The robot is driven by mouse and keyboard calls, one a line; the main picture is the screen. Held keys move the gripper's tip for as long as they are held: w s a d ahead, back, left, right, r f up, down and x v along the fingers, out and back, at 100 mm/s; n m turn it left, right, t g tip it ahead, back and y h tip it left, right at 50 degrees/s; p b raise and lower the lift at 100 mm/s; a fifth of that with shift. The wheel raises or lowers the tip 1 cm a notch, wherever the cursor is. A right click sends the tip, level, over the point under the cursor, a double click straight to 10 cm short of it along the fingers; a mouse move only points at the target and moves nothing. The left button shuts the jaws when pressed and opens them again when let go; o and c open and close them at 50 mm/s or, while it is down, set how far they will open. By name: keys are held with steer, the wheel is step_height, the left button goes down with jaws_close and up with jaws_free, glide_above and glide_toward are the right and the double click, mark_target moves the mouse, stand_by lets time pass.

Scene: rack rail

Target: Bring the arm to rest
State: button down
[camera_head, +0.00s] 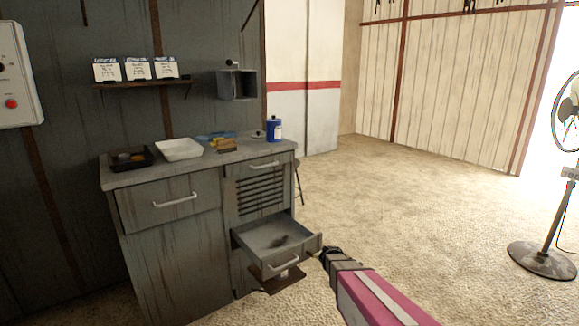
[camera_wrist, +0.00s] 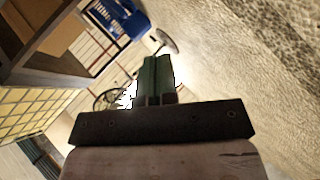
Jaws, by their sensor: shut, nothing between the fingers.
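My gripper (camera_head: 325,254) is at the end of my pink arm, low in the middle of the head view. It is shut and empty, just right of the open lower drawer (camera_head: 280,238) of the grey cabinet. Whether it touches the drawer's front I cannot tell. In the wrist view the closed fingers (camera_wrist: 157,78) point up the picture.
The grey cabinet (camera_head: 160,240) bears a white tray (camera_head: 179,149), a black tray (camera_head: 130,158) and a blue container (camera_head: 273,130). A standing fan (camera_head: 541,259) is at the far right. The floor between is clear.

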steer(key=s+a+r+n+t+y, duration=0.2)
steer(key=s+a+r+n+y, duration=0.4)
steer(key=s+a+r+y, duration=0.3)
steer(key=s+a+y, duration=0.2)
steer(key=s, duration=0.1)
steer(key=shift+s+a, duration=0.15)
steer(key=shift+s, duration=0.05)
stand_by(0.3)
